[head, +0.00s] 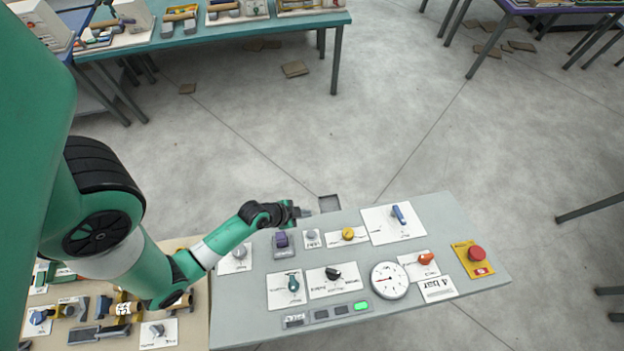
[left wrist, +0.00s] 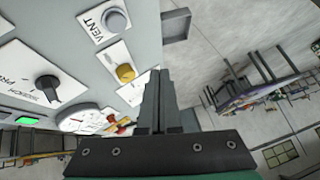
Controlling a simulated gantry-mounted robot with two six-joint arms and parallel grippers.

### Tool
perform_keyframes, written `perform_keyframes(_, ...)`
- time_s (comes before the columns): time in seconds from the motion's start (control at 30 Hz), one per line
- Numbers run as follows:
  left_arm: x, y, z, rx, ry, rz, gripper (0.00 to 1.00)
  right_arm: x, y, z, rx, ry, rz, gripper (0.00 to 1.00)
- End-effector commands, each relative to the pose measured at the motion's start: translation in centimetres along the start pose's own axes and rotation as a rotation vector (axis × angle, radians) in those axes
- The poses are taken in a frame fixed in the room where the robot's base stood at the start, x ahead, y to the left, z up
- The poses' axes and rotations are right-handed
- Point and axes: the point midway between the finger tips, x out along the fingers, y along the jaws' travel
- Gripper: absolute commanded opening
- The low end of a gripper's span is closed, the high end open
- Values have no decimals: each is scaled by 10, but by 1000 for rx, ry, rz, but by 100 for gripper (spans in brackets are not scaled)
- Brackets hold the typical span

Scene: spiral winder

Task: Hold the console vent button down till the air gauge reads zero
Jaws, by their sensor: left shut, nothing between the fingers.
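The vent button (head: 311,236) is a small round grey button on a white plate, near the far edge of the grey console (head: 240,305). In the left wrist view the button (left wrist: 116,20) shows at upper left beside the label VENT, with nothing on it. The air gauge (head: 389,280) is a white round dial at the console's near side; its reading is too small to tell. My left gripper (head: 304,211) is shut and empty, just beyond the button near the console's far edge, apart from the button. Its closed fingers (left wrist: 158,85) show in the left wrist view. My right gripper is not in view.
A blue lever (head: 398,214), an orange handle (head: 426,258) and a red button (head: 477,253) stand farther right. A small grey tray (head: 329,203) sits at the far edge. A green lamp (head: 361,306) is lit.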

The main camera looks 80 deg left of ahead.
Motion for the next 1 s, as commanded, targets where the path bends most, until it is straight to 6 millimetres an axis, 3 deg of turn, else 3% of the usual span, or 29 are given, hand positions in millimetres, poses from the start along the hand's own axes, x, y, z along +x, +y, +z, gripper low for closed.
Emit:
perform_keyframes(0.37,8,4,5,3,1,1,0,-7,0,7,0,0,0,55)
perform_keyframes(0.77,49,33,34,4,2,2,0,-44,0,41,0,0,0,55)
perform_keyframes(1.0,62,43,43,3,2,0,0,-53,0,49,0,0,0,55)
